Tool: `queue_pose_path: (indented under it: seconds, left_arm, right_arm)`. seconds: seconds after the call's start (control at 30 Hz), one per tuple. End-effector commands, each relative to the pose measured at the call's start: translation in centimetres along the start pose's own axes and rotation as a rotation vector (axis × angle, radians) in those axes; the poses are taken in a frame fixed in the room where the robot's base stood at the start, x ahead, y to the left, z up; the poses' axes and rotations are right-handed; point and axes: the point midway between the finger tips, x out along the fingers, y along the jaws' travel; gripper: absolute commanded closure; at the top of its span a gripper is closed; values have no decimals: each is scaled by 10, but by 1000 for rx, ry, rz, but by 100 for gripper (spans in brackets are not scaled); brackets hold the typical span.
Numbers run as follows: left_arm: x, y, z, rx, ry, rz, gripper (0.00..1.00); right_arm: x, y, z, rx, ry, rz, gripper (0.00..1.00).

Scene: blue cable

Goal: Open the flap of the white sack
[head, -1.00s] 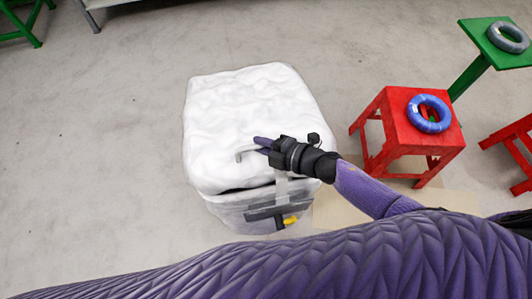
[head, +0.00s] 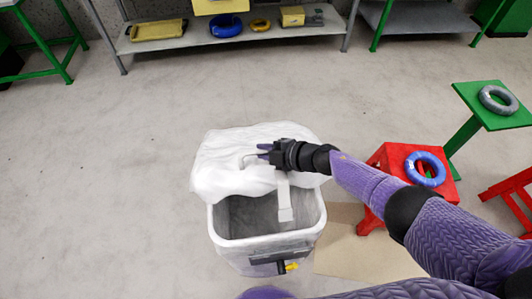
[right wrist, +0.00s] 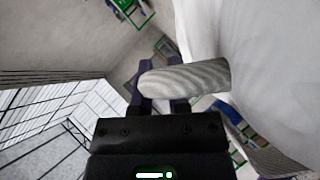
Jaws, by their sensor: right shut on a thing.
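The white sack (head: 262,226) stands on the floor in the middle of the head view. Its puffy white flap (head: 225,172) is raised at the front and tilted back, so the grey inside shows. A pale strap (head: 284,200) hangs from the flap over the opening. My right gripper (head: 264,152) is shut on the flap's handle (head: 250,160), above the flap. In the right wrist view the gripper (right wrist: 160,85) has a pale grey, rounded piece across its fingers, with the white flap at the right. My left gripper is not in view.
A red stool with a blue cable coil (head: 425,169) stands to the right. A green stand with a grey coil (head: 498,99) is behind it. A shelf (head: 240,38) with several items stands at the back. The floor left of the sack is clear.

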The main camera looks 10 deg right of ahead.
Motion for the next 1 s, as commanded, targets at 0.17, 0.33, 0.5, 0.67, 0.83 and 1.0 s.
queue_pose_path:
  seconds: [0.17,0.33,0.5,0.67,0.83,1.0]
  left_arm:
    - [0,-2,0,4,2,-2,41]
    - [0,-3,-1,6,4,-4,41]
    - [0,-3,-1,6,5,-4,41]
    - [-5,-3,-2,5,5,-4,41]
    - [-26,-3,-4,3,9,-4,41]
    - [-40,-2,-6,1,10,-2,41]
  right_arm:
    - [0,0,0,-1,0,1,100]
    - [0,0,0,-1,0,1,48]
    - [0,0,0,-1,1,1,45]
    - [-6,2,-1,-1,0,1,45]
    - [-38,4,-2,-2,-2,0,45]
    - [-73,3,-2,-1,-1,0,45]
